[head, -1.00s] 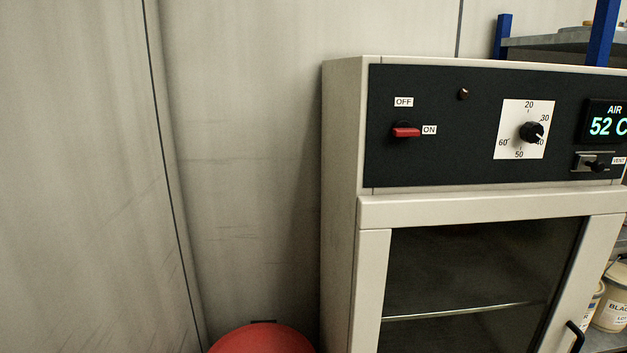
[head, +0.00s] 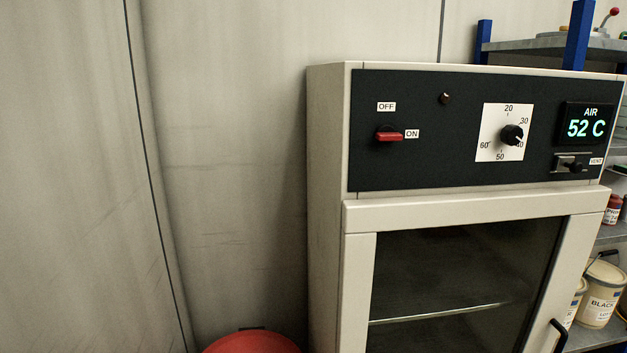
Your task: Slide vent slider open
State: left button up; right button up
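The vent slider (head: 575,167) is a small black knob in a light plate on the right of the dark control panel (head: 430,165), beside a VENT label (head: 596,161). The knob sits toward the right part of its slot; how far it is slid is hard to tell at this size. Above it a display (head: 586,124) reads AIR 52 C. Neither of my grippers shows in the head view.
The cabinet has a glass door (head: 450,270) with a black handle (head: 559,335). The panel also holds a red switch (head: 389,136) and a temperature dial (head: 511,135). Shelves with a BLACK-labelled tub (head: 601,293) stand at right. A red rounded object (head: 252,343) is below left.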

aim_at(562, 163)
jog(key=z, duration=1.3)
